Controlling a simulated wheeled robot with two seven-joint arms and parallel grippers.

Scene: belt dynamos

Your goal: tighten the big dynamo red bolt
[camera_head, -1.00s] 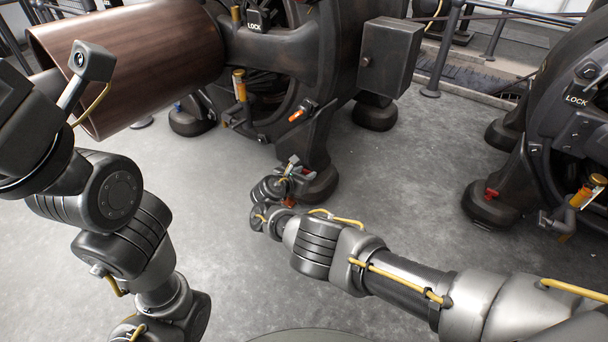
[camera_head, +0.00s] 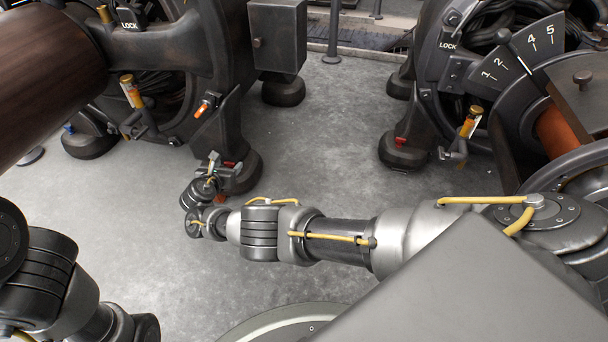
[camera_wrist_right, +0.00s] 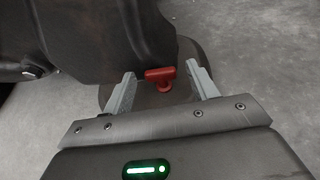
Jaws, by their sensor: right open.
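The big dynamo's red bolt (camera_wrist_right: 162,76) has a T-shaped handle. It sits at the dark rounded foot (camera_wrist_right: 180,99) of the machine. In the right wrist view, my right gripper (camera_wrist_right: 160,71) is open, with one finger on each side of the handle and visible gaps between. In the head view, the right gripper (camera_head: 228,172) is low beside the foot of the left, big dynamo (camera_head: 222,130), with a bit of red (camera_head: 230,164) showing there. My left arm shows at the lower left, but its gripper is out of the picture.
A second dynamo (camera_head: 455,75) stands to the right, with its own red bolt (camera_head: 400,141) on a foot and a numbered dial (camera_head: 515,62). A large brown drum (camera_head: 45,75) fills the upper left. Grey floor (camera_head: 320,135) lies clear between the machines.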

